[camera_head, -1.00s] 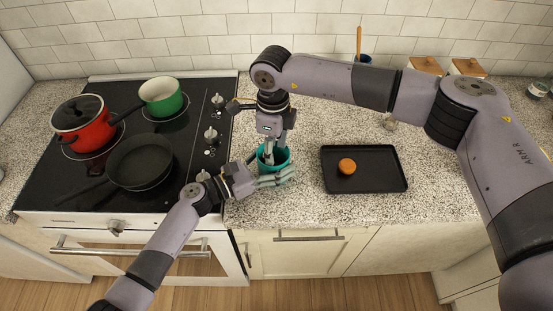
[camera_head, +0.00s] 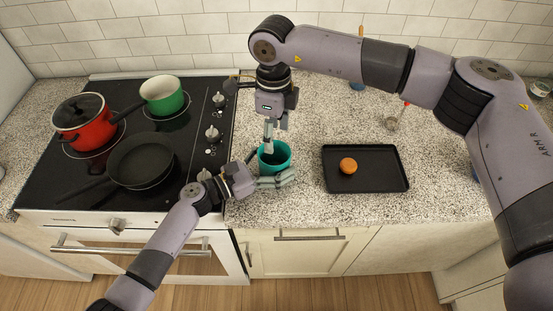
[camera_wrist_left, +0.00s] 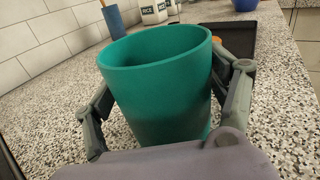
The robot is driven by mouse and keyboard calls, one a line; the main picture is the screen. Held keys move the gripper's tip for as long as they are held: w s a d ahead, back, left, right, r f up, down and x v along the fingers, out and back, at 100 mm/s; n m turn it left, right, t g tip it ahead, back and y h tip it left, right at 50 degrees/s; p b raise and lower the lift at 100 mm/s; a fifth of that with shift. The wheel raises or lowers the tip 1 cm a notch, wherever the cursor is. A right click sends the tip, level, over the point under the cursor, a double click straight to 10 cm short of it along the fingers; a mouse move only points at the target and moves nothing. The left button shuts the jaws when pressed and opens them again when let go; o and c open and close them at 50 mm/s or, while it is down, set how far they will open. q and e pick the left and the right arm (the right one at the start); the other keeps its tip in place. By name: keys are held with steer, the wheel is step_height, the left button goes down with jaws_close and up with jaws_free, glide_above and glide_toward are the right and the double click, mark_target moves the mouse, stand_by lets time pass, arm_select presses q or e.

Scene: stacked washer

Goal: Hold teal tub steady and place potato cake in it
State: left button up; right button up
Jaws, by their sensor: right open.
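The teal tub (camera_head: 283,160) stands upright on the counter right of the stove. It also fills the middle of the left wrist view (camera_wrist_left: 160,90). My left gripper (camera_head: 275,180) has one finger on each side of the tub and is shut on it. My right gripper (camera_head: 270,133) is open, pointing down just above the tub's rim, with nothing visible between its fingers. A round orange-brown piece (camera_head: 348,165), perhaps a potato cake, lies on the black tray (camera_head: 385,180) to the right. The tub's bottom is hidden, so I cannot tell what is inside.
The black stove (camera_head: 180,190) holds a red pot (camera_head: 88,125), a green pot (camera_head: 162,96) and a dark pan (camera_head: 140,162). A ladle-like utensil (camera_head: 393,123) lies behind the tray. Counter between tub and tray is clear.

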arm_select(q)
steer(key=shift+o, duration=0.8)
steer(key=shift+r, duration=0.15)
steer(key=shift+d, duration=0.1)
steer(key=v, duration=1.2)
